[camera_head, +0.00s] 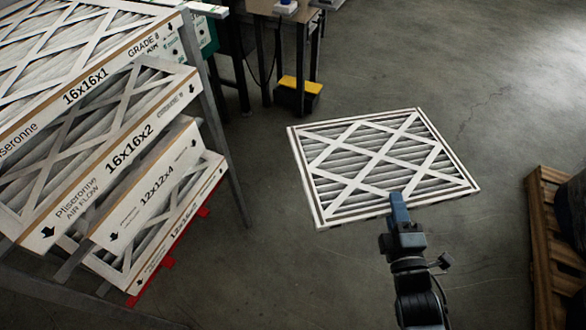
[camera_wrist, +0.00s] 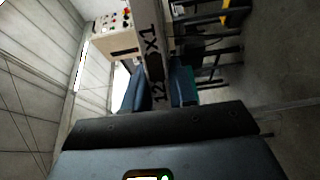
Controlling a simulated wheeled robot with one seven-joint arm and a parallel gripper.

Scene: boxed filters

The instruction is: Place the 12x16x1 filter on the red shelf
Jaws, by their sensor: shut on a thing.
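My gripper (camera_head: 397,208) is shut on the near edge of a flat white-framed filter (camera_head: 378,156), held out over the open floor. In the wrist view the filter's narrow edge (camera_wrist: 156,50) stands between the blue fingers; its printing shows "12" and "x1", with the middle unreadable. The red shelf (camera_head: 148,284) shows as red pieces at the bottom of the rack at lower left. A filter with a partly readable "12x16" label (camera_head: 181,236) lies just above the red. The held filter is well to the right of the rack.
The rack's upper levels hold filters marked 16x16x1 (camera_head: 85,87), 16x16x2 (camera_head: 130,149) and 12x12x4 (camera_head: 157,188). A grey rack post (camera_head: 222,150) stands at its right side. A wooden pallet (camera_head: 547,245) is at right, a table (camera_head: 300,12) at the back. Bare floor lies between.

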